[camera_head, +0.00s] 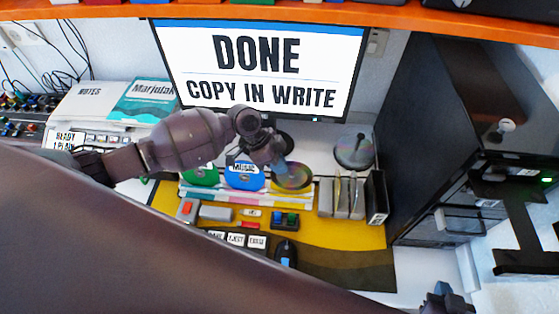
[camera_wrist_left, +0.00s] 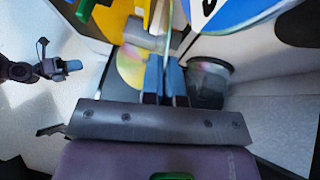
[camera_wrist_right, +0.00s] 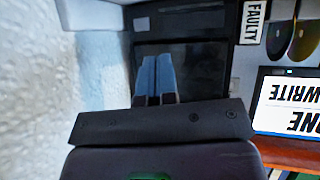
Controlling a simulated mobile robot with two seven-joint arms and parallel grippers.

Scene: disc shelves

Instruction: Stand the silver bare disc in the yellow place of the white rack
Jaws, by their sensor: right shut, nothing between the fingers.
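A silver bare disc (camera_head: 297,181) with rainbow sheen stands tilted at the right end of the white rack (camera_head: 222,199). It is right of the blue disc (camera_head: 245,174) and green disc (camera_head: 203,175). Yellow shows around its lower edge; its seating is hidden. My left gripper (camera_head: 281,168) is at the silver disc's upper left edge. In the left wrist view its fingers (camera_wrist_left: 164,75) are close together with a narrow gap; whether they grip the disc is unclear. My right gripper (camera_wrist_right: 156,75) is shut and empty, before a dark box front in the right wrist view.
A monitor (camera_head: 262,65) reads DONE, COPY IN WRITE. A grey disc (camera_head: 355,151) lies on a round dark stand to the right. A grey slotted holder (camera_head: 343,198), button box (camera_head: 285,221) and labelled keys are near the rack. A dark cabinet (camera_head: 440,140) stands right.

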